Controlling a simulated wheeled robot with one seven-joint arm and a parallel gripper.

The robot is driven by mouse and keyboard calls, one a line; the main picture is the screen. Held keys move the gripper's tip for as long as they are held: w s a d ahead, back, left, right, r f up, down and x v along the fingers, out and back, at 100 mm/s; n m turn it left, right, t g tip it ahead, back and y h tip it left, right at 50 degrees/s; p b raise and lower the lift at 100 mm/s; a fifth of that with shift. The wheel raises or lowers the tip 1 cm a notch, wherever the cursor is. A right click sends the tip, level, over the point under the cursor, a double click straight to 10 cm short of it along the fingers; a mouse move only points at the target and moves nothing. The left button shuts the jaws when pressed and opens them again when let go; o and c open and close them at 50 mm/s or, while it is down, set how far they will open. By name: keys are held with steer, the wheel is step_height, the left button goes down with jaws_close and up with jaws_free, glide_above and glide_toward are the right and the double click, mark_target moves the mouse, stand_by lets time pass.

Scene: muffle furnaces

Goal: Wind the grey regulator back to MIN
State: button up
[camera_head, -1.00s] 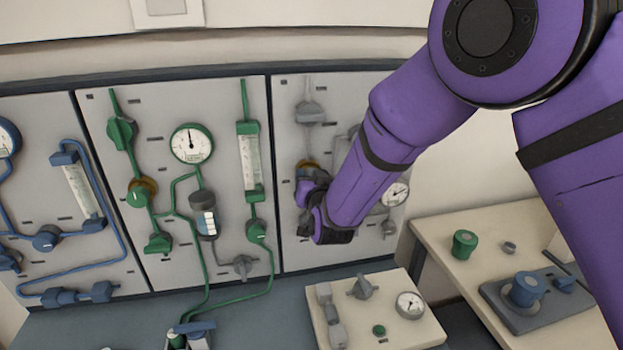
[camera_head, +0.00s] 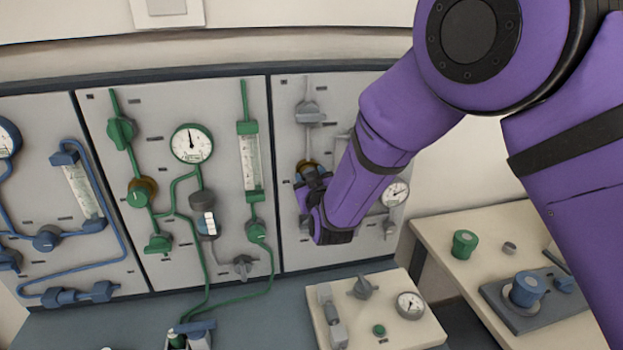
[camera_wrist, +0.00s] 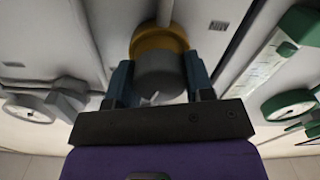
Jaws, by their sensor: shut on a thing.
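The grey regulator (camera_wrist: 158,78) is a round grey knob with a pale pointer mark, in front of a brass-yellow collar (camera_wrist: 158,40). My gripper (camera_wrist: 158,82) is shut on the knob, one finger on each side, in the wrist view. In the head view my gripper (camera_head: 312,182) is at the grey panel (camera_head: 290,110), and my purple arm hides most of the knob. Only part of the brass collar (camera_head: 308,167) shows there.
A grey valve (camera_head: 308,112) sits above the regulator on the same panel. A grey-piped gauge (camera_head: 396,193) is to the right, close to my arm. The green-piped panel (camera_head: 160,100) is to the left. A cream box (camera_head: 395,325) with small fittings stands on the bench below.

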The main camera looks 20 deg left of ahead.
steer(key=n, duration=0.5)
steer(key=shift+n, duration=0.4)
steer(key=n, duration=0.5)
steer(key=shift+a+f, duration=0.1)
steer(key=n, duration=0.5)
steer(key=shift+s+n, duration=0.1)
steer(key=shift+n, duration=0.3)
steer(key=n, duration=0.4)
steer(key=shift+f+n, duration=0.1)
steer(key=shift+n, duration=0.3)
steer(key=o, duration=0.9)
steer(key=shift+o, duration=0.2)
steer(key=v, duration=1)
steer(key=shift+s+d, duration=0.25)
steer(key=shift+s, duration=0.05)
